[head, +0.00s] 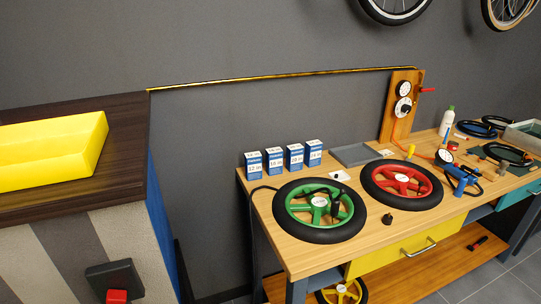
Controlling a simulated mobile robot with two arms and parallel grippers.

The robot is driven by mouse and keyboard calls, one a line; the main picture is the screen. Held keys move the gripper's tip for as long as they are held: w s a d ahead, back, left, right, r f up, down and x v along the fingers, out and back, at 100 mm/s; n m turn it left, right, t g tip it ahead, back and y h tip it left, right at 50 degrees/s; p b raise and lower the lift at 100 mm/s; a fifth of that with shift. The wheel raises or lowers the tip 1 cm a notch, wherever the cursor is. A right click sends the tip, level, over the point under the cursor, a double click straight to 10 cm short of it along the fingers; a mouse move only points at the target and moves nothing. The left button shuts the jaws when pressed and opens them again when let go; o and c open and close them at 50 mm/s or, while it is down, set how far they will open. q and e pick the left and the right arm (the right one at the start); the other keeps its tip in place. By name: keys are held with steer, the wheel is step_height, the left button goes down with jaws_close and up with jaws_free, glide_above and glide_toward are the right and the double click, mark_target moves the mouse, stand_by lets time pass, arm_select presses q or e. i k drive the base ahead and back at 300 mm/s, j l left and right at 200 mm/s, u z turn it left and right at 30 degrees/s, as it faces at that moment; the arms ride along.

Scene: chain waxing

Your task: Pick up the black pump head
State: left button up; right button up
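A small black part with a thin black hose (262,189) lies over the green-spoked wheel (291,209) on the wooden workbench; this dark part (335,208) may be the black pump head, but it is too small to be sure. Another small black piece (387,218) stands on the bench top between the green and red wheels, near the front edge. I cannot tell for certain which of the two is the pump head. Neither of my grippers is in view.
A red-spoked wheel (402,184), blue-and-white boxes (275,163), a grey tray (357,154), a gauge board (401,106) and a blue tool (459,178) occupy the bench. A dark-topped cabinet (125,130) with a yellow bin (50,150) stands at left, separated by a gap.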

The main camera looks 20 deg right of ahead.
mark_target(334, 211)
steer(key=z, duration=0.45)
steer(key=l+z, duration=0.1)
steer(key=z, duration=0.35)
steer(key=i+z, duration=0.1)
steer(key=z, duration=0.35)
